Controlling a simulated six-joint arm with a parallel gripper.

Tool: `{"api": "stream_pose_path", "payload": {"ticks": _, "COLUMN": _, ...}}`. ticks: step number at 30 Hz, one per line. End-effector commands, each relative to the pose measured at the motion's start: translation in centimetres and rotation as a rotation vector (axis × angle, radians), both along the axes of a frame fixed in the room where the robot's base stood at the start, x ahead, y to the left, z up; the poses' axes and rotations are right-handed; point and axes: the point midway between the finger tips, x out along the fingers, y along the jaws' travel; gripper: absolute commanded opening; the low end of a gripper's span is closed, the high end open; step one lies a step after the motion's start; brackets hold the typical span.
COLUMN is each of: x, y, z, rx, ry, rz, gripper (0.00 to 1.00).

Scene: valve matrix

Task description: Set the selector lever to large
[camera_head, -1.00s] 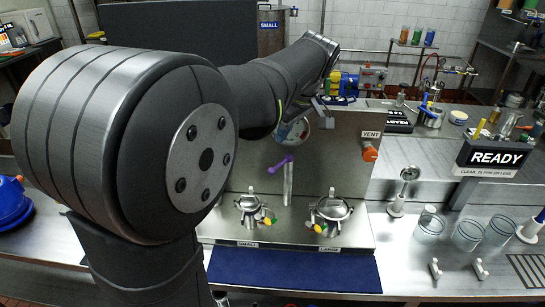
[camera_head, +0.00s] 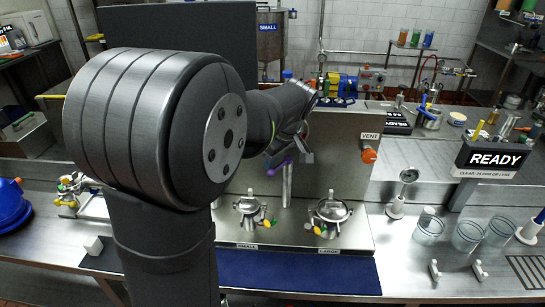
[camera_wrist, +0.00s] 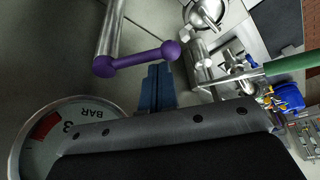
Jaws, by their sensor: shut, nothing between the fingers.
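The selector lever (camera_head: 272,171) is a purple bar with a round knob, set on a vertical steel pipe (camera_head: 287,185) in front of the grey panel. In the wrist view the lever (camera_wrist: 137,58) runs from the pipe at left to its knob at right. My gripper (camera_wrist: 157,68) is shut and empty, its blue-grey fingertips close beside the bar near the knob. I cannot tell whether they touch. In the head view my wrist is beside the lever and partly covers it. Two lidded vessels stand below, over the labels SMALL (camera_head: 247,245) and LARGE (camera_head: 328,252).
A BAR gauge (camera_wrist: 70,130) is close to my gripper at lower left of the wrist view. An orange VENT knob (camera_head: 369,156) is on the panel at right. A READY sign (camera_head: 495,158) and glass beakers (camera_head: 467,236) stand further right. The blue mat (camera_head: 300,273) in front is clear.

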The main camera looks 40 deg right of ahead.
Motion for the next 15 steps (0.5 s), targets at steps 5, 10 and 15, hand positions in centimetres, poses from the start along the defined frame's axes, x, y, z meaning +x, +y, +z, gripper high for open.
{"api": "stream_pose_path", "payload": {"ticks": 5, "x": -0.02, "y": -0.01, "z": 0.02, "rx": 0.0, "ry": 0.0, "rz": 0.001, "gripper": 0.0}}
{"api": "stream_pose_path", "payload": {"ticks": 10, "x": -0.16, "y": -0.03, "z": 0.03, "rx": 0.001, "ry": 0.0, "rz": 0.022, "gripper": 0.0}}
{"api": "stream_pose_path", "payload": {"ticks": 15, "x": -0.36, "y": -0.03, "z": 0.03, "rx": 0.001, "ry": 0.0, "rz": 0.056, "gripper": 0.0}}
